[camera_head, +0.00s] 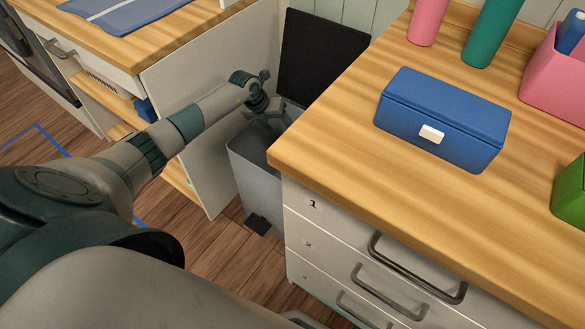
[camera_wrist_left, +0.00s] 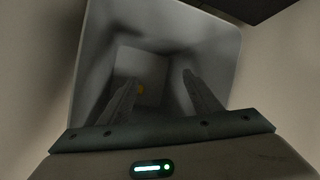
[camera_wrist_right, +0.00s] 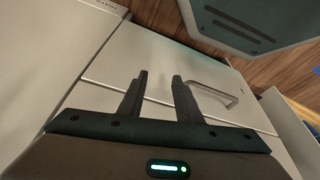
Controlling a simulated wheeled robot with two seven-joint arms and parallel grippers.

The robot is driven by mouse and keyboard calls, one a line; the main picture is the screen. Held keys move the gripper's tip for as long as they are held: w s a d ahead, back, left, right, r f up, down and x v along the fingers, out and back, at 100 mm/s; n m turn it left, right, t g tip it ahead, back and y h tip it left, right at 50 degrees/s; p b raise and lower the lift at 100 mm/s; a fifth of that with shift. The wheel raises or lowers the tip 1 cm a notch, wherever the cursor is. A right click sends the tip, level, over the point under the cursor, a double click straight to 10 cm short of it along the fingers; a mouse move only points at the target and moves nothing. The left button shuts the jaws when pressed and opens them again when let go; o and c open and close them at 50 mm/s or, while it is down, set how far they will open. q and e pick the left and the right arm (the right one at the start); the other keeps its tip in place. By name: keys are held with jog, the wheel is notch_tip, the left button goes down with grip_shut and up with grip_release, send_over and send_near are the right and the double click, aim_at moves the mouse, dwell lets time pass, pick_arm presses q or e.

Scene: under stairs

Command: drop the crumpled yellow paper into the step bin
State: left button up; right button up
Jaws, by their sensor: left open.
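The step bin (camera_head: 250,170) is grey and stands on the floor between two cabinets. Its black lid (camera_head: 322,55) is up. My left gripper (camera_head: 277,112) is at the bin's mouth, pointing into it. In the left wrist view its fingers (camera_wrist_left: 160,80) are apart with nothing between them, and the bin's inner walls (camera_wrist_left: 190,38) surround them. A small yellow-orange patch (camera_wrist_left: 140,89) shows deep in the bin, likely the crumpled paper; it is too small and dark to be sure. My right gripper (camera_wrist_right: 158,82) is open and empty in front of white drawer fronts.
A wooden counter (camera_head: 345,150) over numbered drawers stands close to the bin's right. A blue box (camera_head: 443,115) with a white clasp, a pink cylinder and a green cylinder stand on it. A cabinet side panel (camera_head: 215,150) closes in the bin's left. The bin's pedal (camera_head: 257,224) is at floor level.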

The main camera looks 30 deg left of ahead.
pick_arm(q)
jog(key=p+v, duration=0.1)
jog(key=v, duration=1.6)
pick_arm(e)
jog(key=shift+s+d+r+g, duration=0.1)
jog(key=shift+s+d+g, duration=0.35)
jog(key=shift+d, duration=0.25)
pick_arm(q)
jog(key=shift+s+r, duration=0.1)
jog(key=shift+s+a, duration=0.1)
pick_arm(e)
jog(key=shift+s+a, duration=0.1)
jog(key=shift+s, duration=0.05)
